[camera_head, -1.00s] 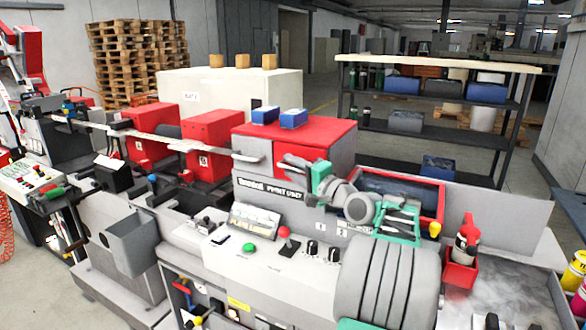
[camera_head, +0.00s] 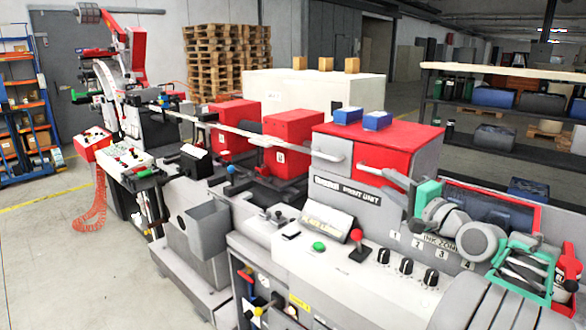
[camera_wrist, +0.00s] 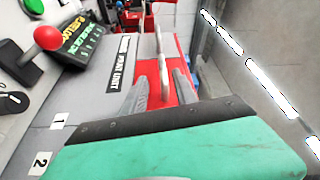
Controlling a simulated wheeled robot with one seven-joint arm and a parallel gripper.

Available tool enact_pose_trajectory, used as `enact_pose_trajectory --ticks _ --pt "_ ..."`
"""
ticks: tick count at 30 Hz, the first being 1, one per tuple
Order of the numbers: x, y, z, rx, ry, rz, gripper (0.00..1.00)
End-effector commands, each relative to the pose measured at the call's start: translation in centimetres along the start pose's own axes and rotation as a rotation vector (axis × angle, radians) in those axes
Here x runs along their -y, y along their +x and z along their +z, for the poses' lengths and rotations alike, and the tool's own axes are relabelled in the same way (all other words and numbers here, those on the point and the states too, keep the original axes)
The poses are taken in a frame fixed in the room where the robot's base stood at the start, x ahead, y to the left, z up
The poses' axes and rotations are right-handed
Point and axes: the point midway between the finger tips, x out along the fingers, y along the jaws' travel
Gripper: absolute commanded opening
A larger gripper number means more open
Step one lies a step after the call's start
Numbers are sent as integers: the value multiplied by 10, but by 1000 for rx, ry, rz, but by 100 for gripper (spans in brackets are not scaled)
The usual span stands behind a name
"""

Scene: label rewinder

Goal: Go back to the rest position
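My gripper (camera_head: 388,180), with a green body and grey fingers, is at the red front of the print unit (camera_head: 402,148). In the wrist view my gripper (camera_wrist: 160,92) has its two grey fingers apart. A pale handle (camera_wrist: 161,65) on the red part shows between and beyond them; I cannot tell whether they touch it. Nothing is seen held. In the head view another pale handle (camera_head: 328,156) is left of the fingers. My grey and green arm reaches in from the lower right, above the numbered ink-zone knobs.
The control panel has a green button (camera_head: 319,246) and a red-knobbed lever (camera_head: 358,238); the lever also shows in the wrist view (camera_wrist: 47,38). Two blue boxes (camera_head: 362,117) lie on the unit's top. A shelf (camera_head: 500,95) stands behind. Floor (camera_head: 60,255) at the left is clear.

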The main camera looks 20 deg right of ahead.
Motion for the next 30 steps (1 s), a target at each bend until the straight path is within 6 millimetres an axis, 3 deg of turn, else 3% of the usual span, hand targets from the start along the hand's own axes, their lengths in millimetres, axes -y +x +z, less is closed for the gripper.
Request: enact_pose_trajectory --ticks 2,5,7,9,11,13,16,19,22,25,30 --pt "-5 16 22 34 -43 45 34" --pt "-23 46 79 119 -165 166 34" --pt "-42 62 137 214 -299 286 34" --pt "-64 63 197 323 -443 406 34" --pt "-82 51 246 425 -572 504 34" --pt "-103 24 298 556 -723 609 34" --pt "-130 -35 354 751 -923 738 34" --pt "-152 -95 384 916 -1068 831 34" --pt "-165 -135 394 1023 -1149 885 34" --pt "-170 -151 396 1065 -1176 908 34" --pt "-171 -152 396 1067 -1175 913 34"
